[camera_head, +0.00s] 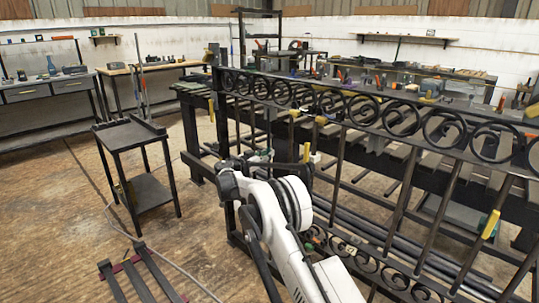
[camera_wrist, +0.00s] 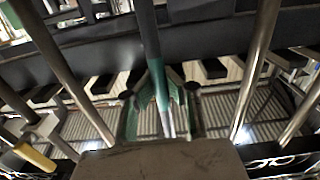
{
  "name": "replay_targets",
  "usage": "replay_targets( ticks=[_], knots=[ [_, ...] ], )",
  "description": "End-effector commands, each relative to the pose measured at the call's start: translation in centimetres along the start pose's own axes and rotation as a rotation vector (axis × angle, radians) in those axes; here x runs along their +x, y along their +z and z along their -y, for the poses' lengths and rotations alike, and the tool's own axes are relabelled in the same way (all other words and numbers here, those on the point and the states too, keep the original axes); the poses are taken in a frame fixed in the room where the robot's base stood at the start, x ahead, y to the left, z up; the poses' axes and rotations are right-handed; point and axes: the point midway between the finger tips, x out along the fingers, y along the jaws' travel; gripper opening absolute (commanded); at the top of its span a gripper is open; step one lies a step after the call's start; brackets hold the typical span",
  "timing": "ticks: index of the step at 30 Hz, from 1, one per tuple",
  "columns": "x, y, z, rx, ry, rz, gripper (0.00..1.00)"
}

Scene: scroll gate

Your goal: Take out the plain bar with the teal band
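The plain bar with the teal band (camera_wrist: 148,38) runs down the middle of the wrist view, with the teal stretch near its lower part. My gripper (camera_wrist: 163,92) is at this bar, with a finger on either side of it. Whether the fingers press on the bar is not clear. In the head view my gripper (camera_head: 285,163) is at the left part of the scroll gate (camera_head: 345,108), below its upper row of scrolls. There the arm and the gate's bars hide much of the grip, and the teal band cannot be made out.
Other gate bars stand close on both sides, including a bright one (camera_wrist: 258,65) to the right. A yellow piece (camera_wrist: 32,156) is at the lower left. A small dark stand (camera_head: 130,136) is left of the gate, with bare floor (camera_head: 75,215) around it.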

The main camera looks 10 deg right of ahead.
Motion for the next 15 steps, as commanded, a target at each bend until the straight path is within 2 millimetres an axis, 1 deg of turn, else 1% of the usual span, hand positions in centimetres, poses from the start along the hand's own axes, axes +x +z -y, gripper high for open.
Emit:
replay_targets(
  ticks=[15],
  knots=[
    [-0.84, -0.1, -0.02, 0.0, 0.0, -0.001, 0.0]
  ],
)
